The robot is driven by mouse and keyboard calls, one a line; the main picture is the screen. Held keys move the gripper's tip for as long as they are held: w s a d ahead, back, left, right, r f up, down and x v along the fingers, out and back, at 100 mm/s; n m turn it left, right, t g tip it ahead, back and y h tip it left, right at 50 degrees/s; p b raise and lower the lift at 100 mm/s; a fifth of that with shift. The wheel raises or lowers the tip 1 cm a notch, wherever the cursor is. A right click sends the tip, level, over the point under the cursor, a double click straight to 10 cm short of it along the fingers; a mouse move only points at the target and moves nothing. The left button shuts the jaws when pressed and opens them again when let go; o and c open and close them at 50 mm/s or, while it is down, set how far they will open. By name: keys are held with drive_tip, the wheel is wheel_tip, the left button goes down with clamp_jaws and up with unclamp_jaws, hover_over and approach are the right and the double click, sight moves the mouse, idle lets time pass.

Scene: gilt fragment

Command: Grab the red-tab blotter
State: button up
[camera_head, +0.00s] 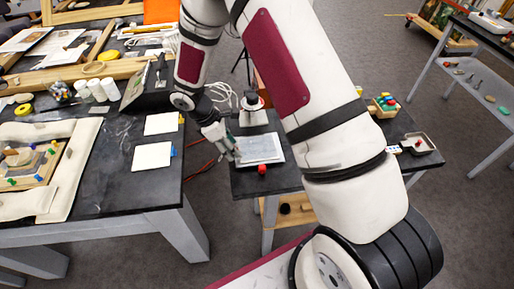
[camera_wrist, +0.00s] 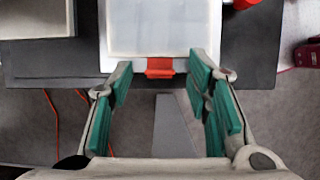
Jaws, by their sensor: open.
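The red-tab blotter is a pale flat pad (camera_head: 260,149) on the small dark table. It fills the top middle of the wrist view (camera_wrist: 157,28). Its red tab (camera_wrist: 160,68) sticks out from the near edge in that view, toward my gripper; in the head view the tab is hidden. My gripper (camera_wrist: 160,75) is open and empty, with green finger pads. In the wrist view the fingertips lie to either side of the tab, with gaps on both sides. In the head view my gripper (camera_head: 231,149) is at the blotter's left edge. I cannot tell whether the fingers touch it.
A round red object (camera_head: 262,169) stands close to the blotter's front edge. Two white pads with yellow (camera_head: 161,123) and blue (camera_head: 152,157) tabs lie on the left table. Red cables (camera_head: 200,167) hang between the tables.

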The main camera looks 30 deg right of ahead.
drive_tip(key=shift+c, duration=0.2)
drive_tip(key=c, duration=0.9)
drive_tip(key=shift+r, duration=0.1)
